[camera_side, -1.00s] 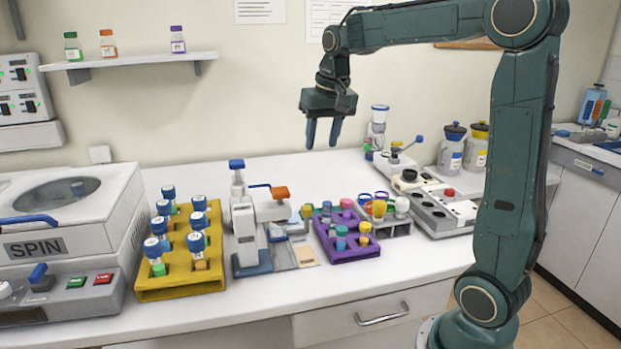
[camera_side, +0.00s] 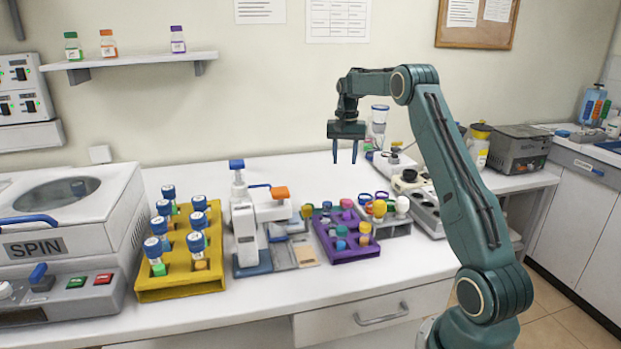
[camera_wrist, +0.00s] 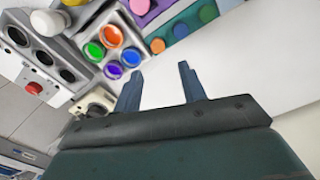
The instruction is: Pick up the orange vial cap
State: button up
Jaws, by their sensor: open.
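The orange vial cap (camera_wrist: 112,35) sits in a grey holder (camera_wrist: 83,40) beside green, purple and blue caps in the wrist view. In the side view the holder's caps are small and partly hidden behind a yellow and a white piece, so I cannot single the orange one out surely. My gripper (camera_side: 345,158) points down, open and empty, well above the bench and behind the holder. In the wrist view my fingers (camera_wrist: 160,76) are apart, with bare white bench between them, and the orange cap lies up and left of them.
A purple rack (camera_side: 352,255) with several coloured pieces stands beside the holder. A grey device with round wells (camera_wrist: 40,62) and a red button stands on its other side. A yellow vial rack (camera_side: 180,292) and a dispenser stand further left. The bench behind the racks is clear.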

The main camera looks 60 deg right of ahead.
jog(key=shift+s+d+f, duration=0.15)
jog(key=shift+d+f, duration=0.45)
jog(key=shift+d, duration=0.1)
jog(key=shift+f, duration=0.1)
jog(key=shift+f, duration=4.2)
jog(key=shift+f, duration=2.6)
jog(key=c, duration=0.7)
